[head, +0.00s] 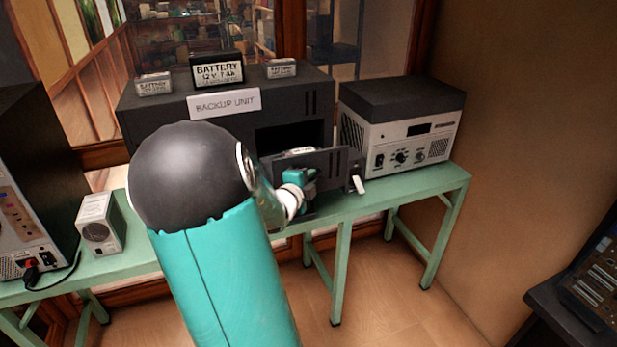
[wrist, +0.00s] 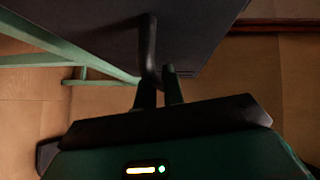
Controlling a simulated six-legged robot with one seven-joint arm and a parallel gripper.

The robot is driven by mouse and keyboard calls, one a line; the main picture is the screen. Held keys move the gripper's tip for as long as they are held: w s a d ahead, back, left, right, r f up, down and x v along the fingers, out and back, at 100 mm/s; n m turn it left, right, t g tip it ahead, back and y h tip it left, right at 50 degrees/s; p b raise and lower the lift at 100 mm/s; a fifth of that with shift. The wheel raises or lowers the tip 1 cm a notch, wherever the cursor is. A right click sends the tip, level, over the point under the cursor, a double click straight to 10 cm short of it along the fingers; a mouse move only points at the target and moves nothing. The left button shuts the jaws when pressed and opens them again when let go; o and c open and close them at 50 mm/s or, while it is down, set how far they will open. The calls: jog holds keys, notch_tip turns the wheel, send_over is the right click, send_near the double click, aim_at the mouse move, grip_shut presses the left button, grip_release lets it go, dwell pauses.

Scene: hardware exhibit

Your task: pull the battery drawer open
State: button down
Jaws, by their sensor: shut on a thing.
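The black backup unit (head: 222,118) stands on the green bench, with its paper label on the front. Its battery drawer (head: 335,160) is pulled out of a dark opening (head: 285,137), and the top of something pale-labelled shows inside, behind the drawer front. In the wrist view the dark drawer front (wrist: 215,30) fills the top, with a dark bar handle (wrist: 148,40) on it. My gripper (wrist: 160,82) is shut on this handle. In the head view my gripper (head: 308,176) is at the drawer front, and my arm partly hides the drawer's left part and the handle.
Several batteries (head: 217,70) stand on top of the backup unit. A grey-and-black powered box (head: 415,145) stands right of the drawer on the bench (head: 410,180). A small grey box (head: 100,225) and a dark case stand at left.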

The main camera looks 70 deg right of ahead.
jog(key=c, duration=1.8)
grip_release()
jog(key=a+r, duration=0.2)
jog(key=a, duration=1.1)
jog(key=shift+a, duration=0.35)
jog(key=shift+w, duration=0.1)
